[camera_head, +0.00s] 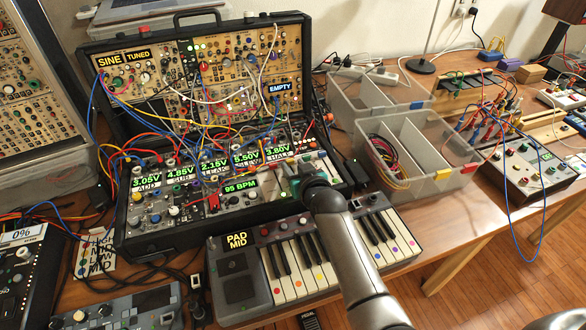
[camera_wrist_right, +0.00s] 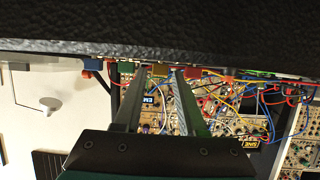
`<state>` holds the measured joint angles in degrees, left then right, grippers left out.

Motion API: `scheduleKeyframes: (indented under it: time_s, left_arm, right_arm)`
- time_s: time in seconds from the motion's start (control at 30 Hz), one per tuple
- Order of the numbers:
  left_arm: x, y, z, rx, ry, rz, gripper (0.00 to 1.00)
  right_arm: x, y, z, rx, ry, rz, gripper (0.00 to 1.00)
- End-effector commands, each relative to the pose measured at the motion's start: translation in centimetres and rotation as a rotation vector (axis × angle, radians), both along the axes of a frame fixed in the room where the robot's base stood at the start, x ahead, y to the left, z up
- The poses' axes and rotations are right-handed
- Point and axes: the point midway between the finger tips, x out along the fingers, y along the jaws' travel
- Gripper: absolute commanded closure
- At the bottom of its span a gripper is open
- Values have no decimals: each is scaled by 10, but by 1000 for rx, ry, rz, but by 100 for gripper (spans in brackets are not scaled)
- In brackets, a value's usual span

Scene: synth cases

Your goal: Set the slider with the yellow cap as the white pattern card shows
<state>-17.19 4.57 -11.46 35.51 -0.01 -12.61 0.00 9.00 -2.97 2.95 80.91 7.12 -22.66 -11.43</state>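The white pattern card (camera_head: 97,268) lies on the table left of the synth case. HIGH, LOW and MID can be partly read; cables hide some of it. My right gripper (camera_head: 292,172) is over the right part of the case's lower panel and hides what is under it. In the right wrist view, coloured caps line a black textured edge. One yellow-orange cap (camera_wrist_right: 160,70) shows between the fingertips of my right gripper (camera_wrist_right: 165,73). The fingers look apart; contact with the cap cannot be told. In the head view the slider is hidden. My left gripper is not in view.
The synth case (camera_head: 125,215) is crowded with patch cables. A keyboard (camera_head: 240,292) reading PAD MID stands in front, under my right forearm. Clear bins (camera_head: 440,125) stand right of the case, one holding cables. Some bare table lies beyond the keyboard's right end.

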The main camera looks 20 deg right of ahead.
Motion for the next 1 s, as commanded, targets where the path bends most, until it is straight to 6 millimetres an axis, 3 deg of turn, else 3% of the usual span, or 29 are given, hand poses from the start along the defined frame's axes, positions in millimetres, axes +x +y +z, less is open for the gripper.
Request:
scheduleKeyframes:
  time_s: [0.2,0.5,0.83,1.0]
  left_arm:
    - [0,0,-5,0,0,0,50]
    - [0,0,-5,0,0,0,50]
    - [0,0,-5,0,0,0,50]
    - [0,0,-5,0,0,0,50]
  right_arm:
    - [11,0,-4,1,0,0,60]
    - [11,1,-4,1,0,0,61]
    - [11,0,-4,1,0,0,98]
    - [11,0,-4,1,0,0,100]
